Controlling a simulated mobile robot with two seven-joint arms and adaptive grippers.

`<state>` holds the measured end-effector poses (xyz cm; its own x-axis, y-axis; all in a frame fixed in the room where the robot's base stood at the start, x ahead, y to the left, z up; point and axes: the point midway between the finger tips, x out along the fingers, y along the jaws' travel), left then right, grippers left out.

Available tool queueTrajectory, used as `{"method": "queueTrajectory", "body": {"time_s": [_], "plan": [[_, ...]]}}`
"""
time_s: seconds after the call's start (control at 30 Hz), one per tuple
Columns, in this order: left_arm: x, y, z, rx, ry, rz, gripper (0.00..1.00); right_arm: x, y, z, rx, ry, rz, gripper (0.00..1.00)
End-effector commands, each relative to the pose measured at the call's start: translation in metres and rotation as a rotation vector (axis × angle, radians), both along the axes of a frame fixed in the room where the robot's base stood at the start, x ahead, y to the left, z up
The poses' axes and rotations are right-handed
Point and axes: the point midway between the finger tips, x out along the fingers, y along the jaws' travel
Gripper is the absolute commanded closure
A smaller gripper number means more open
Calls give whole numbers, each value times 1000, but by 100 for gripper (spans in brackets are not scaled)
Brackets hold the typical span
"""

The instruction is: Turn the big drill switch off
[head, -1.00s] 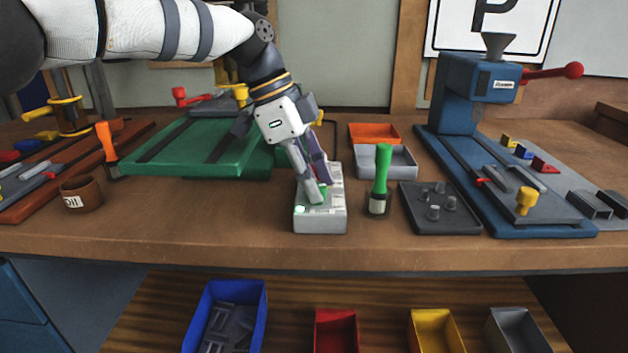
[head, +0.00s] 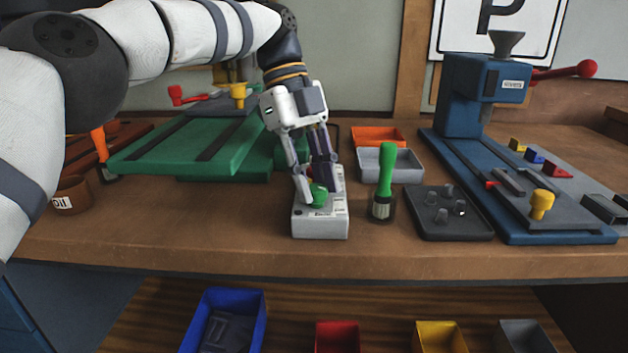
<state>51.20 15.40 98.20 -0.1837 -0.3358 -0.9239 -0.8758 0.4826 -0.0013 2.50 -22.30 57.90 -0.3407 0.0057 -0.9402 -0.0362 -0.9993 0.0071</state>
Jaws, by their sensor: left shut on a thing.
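A light grey switch box (head: 320,229) stands near the front of the workbench, with a green round knob (head: 319,197) on its top. My left gripper (head: 318,196) reaches down from above, with one finger on each side of the green knob, shut on it. The box's back part is partly hidden behind the fingers. Which machine this box belongs to cannot be told from its small label. My right gripper is not in view.
A green-handled brush (head: 385,175) stands just right of the box, beside a dark tray with pegs (head: 450,224). A blue machine (head: 475,110) is at the right, a green machine bed (head: 190,150) at the left. Coloured bins (head: 240,295) sit below the bench's front edge.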

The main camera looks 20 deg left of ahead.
Motion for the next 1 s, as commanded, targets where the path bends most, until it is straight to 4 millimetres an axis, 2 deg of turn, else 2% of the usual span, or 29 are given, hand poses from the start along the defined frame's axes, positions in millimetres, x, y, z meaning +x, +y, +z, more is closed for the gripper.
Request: {"method": "queueTrajectory", "body": {"time_s": [0.5, 0.53, 0.57, 1.0], "plan": [[0, 0, -1, 2, 3, -19, 100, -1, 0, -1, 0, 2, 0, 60], [0, 0, -1, 2, 3, -19, 68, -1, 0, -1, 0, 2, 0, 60], [0, 0, -1, 2, 3, -19, 65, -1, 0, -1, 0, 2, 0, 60], [0, 0, 0, 1, 1, -12, 65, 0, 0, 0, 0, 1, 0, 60]]}}
